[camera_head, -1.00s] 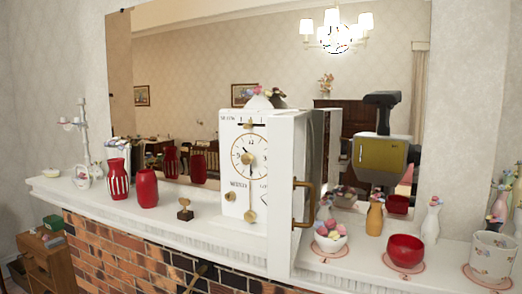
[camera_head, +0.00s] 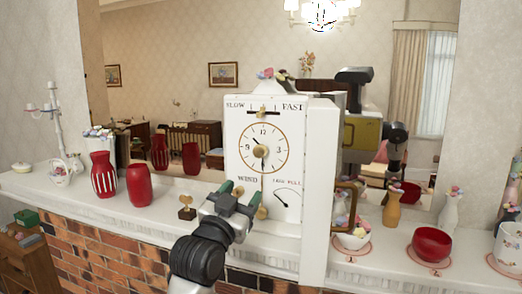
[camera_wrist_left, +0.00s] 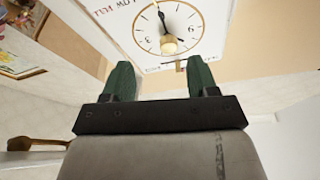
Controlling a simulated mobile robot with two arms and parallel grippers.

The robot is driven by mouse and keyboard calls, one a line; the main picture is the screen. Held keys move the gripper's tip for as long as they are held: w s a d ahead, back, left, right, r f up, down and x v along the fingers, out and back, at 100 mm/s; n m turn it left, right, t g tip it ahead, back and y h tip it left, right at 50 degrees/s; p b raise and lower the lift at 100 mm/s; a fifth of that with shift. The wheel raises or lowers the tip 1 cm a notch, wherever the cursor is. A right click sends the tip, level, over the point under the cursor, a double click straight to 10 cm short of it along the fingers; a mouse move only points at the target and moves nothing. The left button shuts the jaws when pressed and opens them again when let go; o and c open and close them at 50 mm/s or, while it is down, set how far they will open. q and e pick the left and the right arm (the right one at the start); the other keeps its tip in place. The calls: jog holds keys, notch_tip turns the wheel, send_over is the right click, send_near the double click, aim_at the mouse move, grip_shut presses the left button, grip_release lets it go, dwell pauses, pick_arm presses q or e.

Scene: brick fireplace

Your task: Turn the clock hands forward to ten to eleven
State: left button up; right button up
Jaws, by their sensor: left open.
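The white clock (camera_head: 234,139) stands on the mantel, its round dial facing me. Its dark hands (camera_head: 257,144) meet at a brass centre knob; one points to the upper left, near ten or eleven. A thin rod runs down from the centre, and I cannot tell whether it covers another hand. My left gripper (camera_head: 240,193) is open and empty, in front of the clock's lower face, below the dial. In the left wrist view the gripper (camera_wrist_left: 160,78) has its two green fingers apart, with the dial and knob (camera_wrist_left: 169,44) beyond them. My right gripper is not in view.
Left of the clock stand a small brass key-shaped piece (camera_head: 187,207) and red vases (camera_head: 139,186). A mirror is behind.

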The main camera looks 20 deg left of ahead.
aim_at(259, 152)
pick_arm(q)
jog(key=shift+t+h, duration=0.3)
jog(key=shift+t, duration=0.1)
jog(key=w+r+p, duration=0.1)
jog(key=w+r, duration=0.1)
jog(key=w, duration=0.1)
jog(key=w+r+p, duration=0.4)
jog(key=w, duration=0.1)
jog(key=shift+w+d+r, duration=0.35)
jog(key=shift+d+r, duration=0.05)
jog(key=shift+w+r, duration=0.1)
jog(key=shift+w, duration=0.4)
